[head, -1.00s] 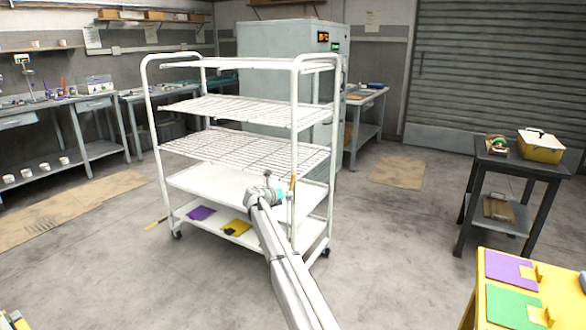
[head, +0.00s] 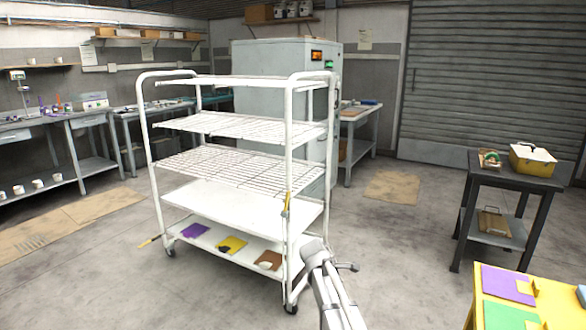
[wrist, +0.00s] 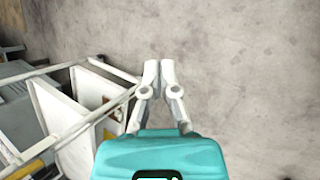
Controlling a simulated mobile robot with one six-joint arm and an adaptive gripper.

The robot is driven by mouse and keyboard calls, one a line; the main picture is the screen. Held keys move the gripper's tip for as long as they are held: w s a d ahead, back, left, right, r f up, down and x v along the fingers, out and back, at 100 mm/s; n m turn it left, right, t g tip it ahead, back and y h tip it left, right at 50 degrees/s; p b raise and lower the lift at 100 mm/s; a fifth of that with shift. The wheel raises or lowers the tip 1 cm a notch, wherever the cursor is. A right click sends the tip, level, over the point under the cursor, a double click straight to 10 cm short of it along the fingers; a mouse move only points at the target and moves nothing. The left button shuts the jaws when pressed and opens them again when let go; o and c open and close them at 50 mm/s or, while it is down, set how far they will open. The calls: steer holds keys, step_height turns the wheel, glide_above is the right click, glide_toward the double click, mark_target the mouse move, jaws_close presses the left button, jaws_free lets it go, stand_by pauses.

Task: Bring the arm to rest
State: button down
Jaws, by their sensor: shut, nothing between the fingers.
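My gripper (wrist: 159,75) shows in the wrist view with its two pale fingers close together and nothing held. It hangs over bare concrete floor, with a white rack's shelves left of the fingers in the picture. In the head view my arm (head: 330,290) is low in front of the right front corner of the white wheeled rack (head: 288,170). The fingers cannot be made out clearly there.
The rack's bottom shelf carries purple (head: 194,230), yellow (head: 231,245) and brown (head: 269,260) pads. A yellow table (head: 500,277) stands at the lower right. A dark table (head: 515,178) holds a yellow box (head: 536,160). Floor between rack and dark table is clear.

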steer(key=s+d+f+m+g+y, duration=0.1)
steer(key=s+f+m+g+y, duration=0.15)
steer(key=s+m, duration=0.75)
steer(key=s+d+f+m+g+y, duration=0.1)
steer(key=s+m+y, duration=0.25)
steer(key=s, duration=1.15)
step_height(320, 180, up, 27)
steer(key=m+p, duration=0.1)
steer(key=p, duration=2.5)
steer(key=shift+f, duration=0.2)
